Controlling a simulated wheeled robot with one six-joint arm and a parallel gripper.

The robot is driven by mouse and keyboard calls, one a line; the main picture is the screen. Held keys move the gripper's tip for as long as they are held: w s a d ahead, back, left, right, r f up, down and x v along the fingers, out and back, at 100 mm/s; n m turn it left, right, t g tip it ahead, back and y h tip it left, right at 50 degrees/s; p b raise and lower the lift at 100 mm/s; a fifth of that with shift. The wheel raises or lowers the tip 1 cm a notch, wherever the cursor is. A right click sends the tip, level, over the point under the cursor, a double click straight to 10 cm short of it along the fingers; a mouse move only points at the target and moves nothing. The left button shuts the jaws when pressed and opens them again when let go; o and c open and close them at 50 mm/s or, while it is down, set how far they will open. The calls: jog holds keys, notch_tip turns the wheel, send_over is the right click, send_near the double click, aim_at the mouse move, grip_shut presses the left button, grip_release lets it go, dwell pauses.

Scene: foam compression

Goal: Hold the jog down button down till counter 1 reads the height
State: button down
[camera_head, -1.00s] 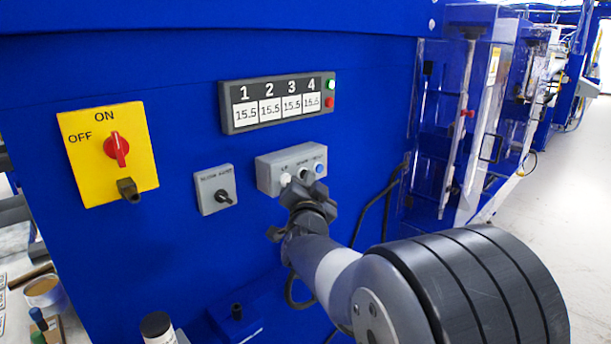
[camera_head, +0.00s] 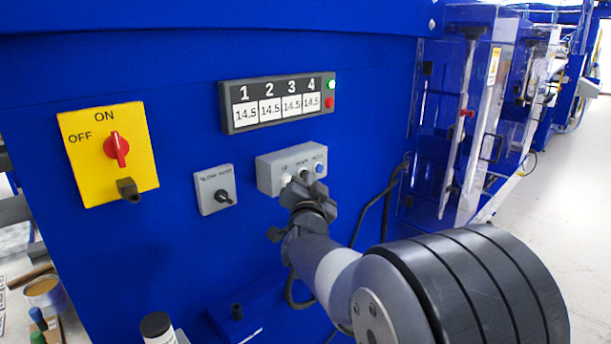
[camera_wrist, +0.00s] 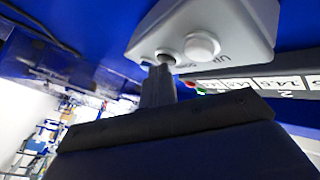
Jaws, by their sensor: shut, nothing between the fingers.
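The grey jog box (camera_head: 265,180) is on the blue machine front, with a white UP button (camera_head: 286,179), a DOWN button in the middle and a blue button (camera_head: 320,169) at the right. My gripper (camera_head: 305,182) is shut and empty, its tip at the DOWN button and partly covering it. In the wrist view the fingertips (camera_wrist: 161,70) meet the dark DOWN button (camera_wrist: 165,56), beside the white UP button (camera_wrist: 201,46). The counter panel (camera_head: 226,109) reads 14.5 under 1, and the same under 2, 3 and 4. Its green lamp (camera_head: 331,85) is lit.
A yellow ON/OFF plate (camera_head: 80,160) with a red knob (camera_head: 117,149) is at the left. A small grey selector box (camera_head: 210,190) sits left of the jog box. A clear guard (camera_head: 440,150) stands at the right. Bottles and a tub are at lower left.

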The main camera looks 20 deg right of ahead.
jog(key=shift+s, duration=0.15)
jog(key=shift+s+d+b, duration=0.3)
jog(key=shift+s+b, duration=0.25)
jog(key=shift+s, duration=0.1)
jog(key=s+b, duration=0.1)
jog(key=s+d+b, duration=0.1)
jog(key=s, duration=0.1)
jog(key=s+b, duration=0.1)
jog(key=shift+s+d, duration=0.35)
dwell(0.4)
